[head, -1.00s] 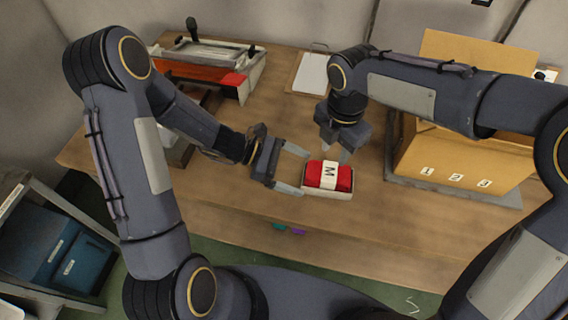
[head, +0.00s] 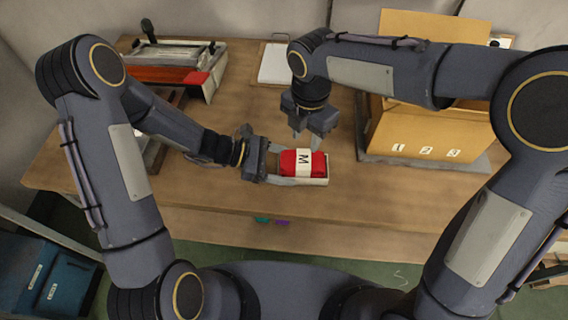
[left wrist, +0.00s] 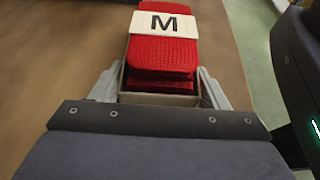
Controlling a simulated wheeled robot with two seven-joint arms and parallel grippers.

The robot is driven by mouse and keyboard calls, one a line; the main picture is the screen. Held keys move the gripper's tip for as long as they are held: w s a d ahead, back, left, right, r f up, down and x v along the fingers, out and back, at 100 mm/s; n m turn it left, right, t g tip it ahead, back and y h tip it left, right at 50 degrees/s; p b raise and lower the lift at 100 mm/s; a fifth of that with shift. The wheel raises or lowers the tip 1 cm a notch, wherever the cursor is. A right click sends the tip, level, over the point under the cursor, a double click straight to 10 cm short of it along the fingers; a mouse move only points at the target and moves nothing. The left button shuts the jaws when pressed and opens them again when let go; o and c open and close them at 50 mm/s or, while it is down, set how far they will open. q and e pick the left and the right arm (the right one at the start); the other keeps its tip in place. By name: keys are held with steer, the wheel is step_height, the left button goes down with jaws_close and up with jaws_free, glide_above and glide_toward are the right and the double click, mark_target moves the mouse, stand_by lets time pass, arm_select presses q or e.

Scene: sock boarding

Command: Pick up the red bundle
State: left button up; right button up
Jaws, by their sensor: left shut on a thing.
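The red bundle (head: 289,162), with a white band marked M, lies in a small open tan box (head: 322,182) near the table's front edge. In the left wrist view the bundle (left wrist: 163,53) rises above the rim of the box (left wrist: 158,98). My left gripper (head: 283,172) comes from the left, shut on the near end of the box. In the left wrist view its fingers (left wrist: 158,90) lie along the outside of both box walls. My right gripper (head: 309,137) hangs just behind the bundle, fingers pointing down and apart, apparently empty.
A cardboard carton (head: 425,135) numbered 1, 2, 3 stands on a grey base at the right. A clipboard (head: 276,64) and a red and grey device (head: 180,73) lie at the back. Bare table (head: 345,200) lies right of the small box.

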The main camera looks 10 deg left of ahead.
mark_target(304, 159)
steer(key=o, duration=0.8)
steer(key=r+m, duration=0.1)
steer(key=m, duration=0.1)
steer(key=shift+m, duration=0.3)
steer(key=shift+o, duration=1)
steer(key=shift+w+r+m, duration=0.1)
steer(key=shift+r+m, duration=0.4)
steer(key=shift+m, duration=0.6)
step_height(304, 159, down, 10)
steer(key=m, duration=0.5)
